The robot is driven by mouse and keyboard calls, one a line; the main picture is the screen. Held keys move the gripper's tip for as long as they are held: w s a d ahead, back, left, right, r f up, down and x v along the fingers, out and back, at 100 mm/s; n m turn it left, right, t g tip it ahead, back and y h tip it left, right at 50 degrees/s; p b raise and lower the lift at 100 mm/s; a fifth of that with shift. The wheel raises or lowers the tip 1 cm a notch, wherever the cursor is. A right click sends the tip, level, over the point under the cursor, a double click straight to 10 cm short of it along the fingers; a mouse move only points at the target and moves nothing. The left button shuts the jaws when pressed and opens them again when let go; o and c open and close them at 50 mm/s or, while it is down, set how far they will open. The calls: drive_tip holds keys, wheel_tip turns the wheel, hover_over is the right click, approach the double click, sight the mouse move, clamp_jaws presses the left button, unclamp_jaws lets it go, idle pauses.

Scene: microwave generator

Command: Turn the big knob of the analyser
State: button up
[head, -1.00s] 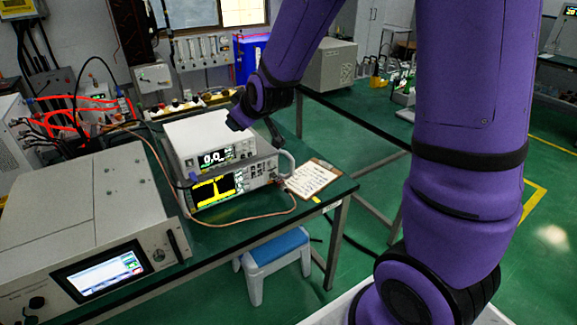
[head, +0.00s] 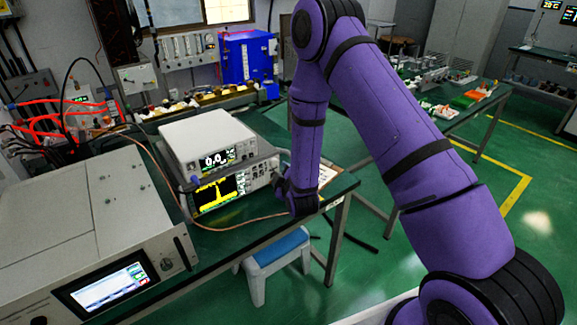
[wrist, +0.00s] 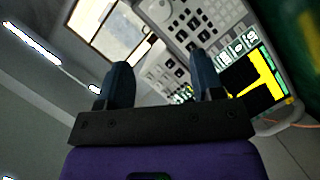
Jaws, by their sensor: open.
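The analyser (head: 217,196) is the lower box of a two-box stack on the green table, with a yellow trace on its screen. Its front also shows in the wrist view (wrist: 255,88), tilted, with the screen at right and keys further left. My gripper is at the right end of the analyser's front in the head view, its fingers hard to make out there. In the wrist view my gripper (wrist: 163,82) is open, with the fingers wide apart and pointing toward the panel. I see nothing held.
A white box (head: 205,140) reading 0.0 sits on the analyser. A large grey unit (head: 75,215) with a screen fills the left. A thin cable crosses the table front. A blue-topped stool (head: 275,250) stands below. A clipboard lies partly hidden behind my arm.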

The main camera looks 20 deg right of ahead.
sight(276, 164)
drive_tip(key=x, duration=0.7)
drive_tip(key=d+f+x, duration=0.1)
drive_tip(key=x, duration=0.2)
drive_tip(key=shift+w, duration=0.15)
drive_tip(key=shift+c, duration=0.2)
drive_tip(key=c, duration=0.9)
